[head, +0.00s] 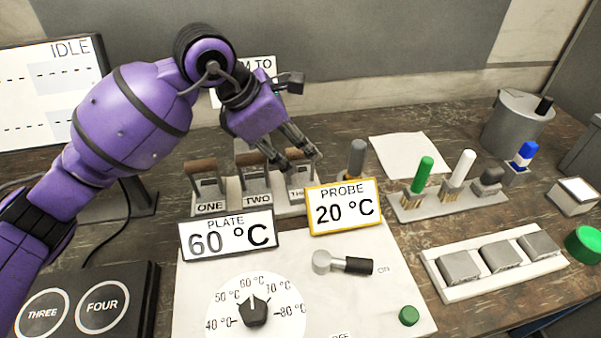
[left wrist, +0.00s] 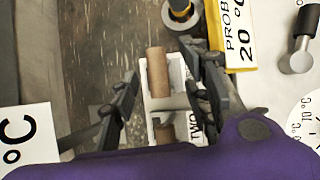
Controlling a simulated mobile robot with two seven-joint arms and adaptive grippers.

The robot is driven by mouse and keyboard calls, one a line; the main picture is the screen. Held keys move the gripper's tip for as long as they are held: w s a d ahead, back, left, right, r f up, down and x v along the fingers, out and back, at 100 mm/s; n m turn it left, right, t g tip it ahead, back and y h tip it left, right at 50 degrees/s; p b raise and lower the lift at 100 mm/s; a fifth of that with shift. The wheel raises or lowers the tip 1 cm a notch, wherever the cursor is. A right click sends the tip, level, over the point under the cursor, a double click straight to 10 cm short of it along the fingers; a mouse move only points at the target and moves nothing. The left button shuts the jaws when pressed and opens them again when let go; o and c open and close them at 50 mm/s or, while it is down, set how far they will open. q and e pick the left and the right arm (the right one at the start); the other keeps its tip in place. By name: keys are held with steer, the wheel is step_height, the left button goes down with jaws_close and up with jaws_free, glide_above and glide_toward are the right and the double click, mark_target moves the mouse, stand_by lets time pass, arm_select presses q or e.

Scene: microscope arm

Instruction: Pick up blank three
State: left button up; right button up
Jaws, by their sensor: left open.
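Blank three (left wrist: 158,72) has a brown cylindrical top and sits at the THREE place of the white rack (head: 232,207); in the head view my fingers partly hide it. Blank two (head: 251,160) and blank one (head: 202,166) stand to its left in the rack. My left gripper (head: 297,161) is open, pointing down over blank three. In the left wrist view, blank three shows between the spread fingers (left wrist: 160,65), with a gap on each side. I cannot tell how far the fingertips are above it. My right gripper is not in view.
A hot plate unit (head: 198,310) with PLATE (head: 226,233) and PROBE (head: 344,206) signs stands in front of the rack. A grey-topped post (head: 357,158) stands just right of blank three. A holder with green (head: 423,173) and white (head: 462,166) sticks is farther right.

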mark_target(298, 149)
arm_select(q)
steer(key=x, duration=0.3)
steer(key=shift+w+f, duration=0.15)
steer(key=shift+c, duration=0.3)
jaws_close()
steer(key=shift+a, duration=0.1)
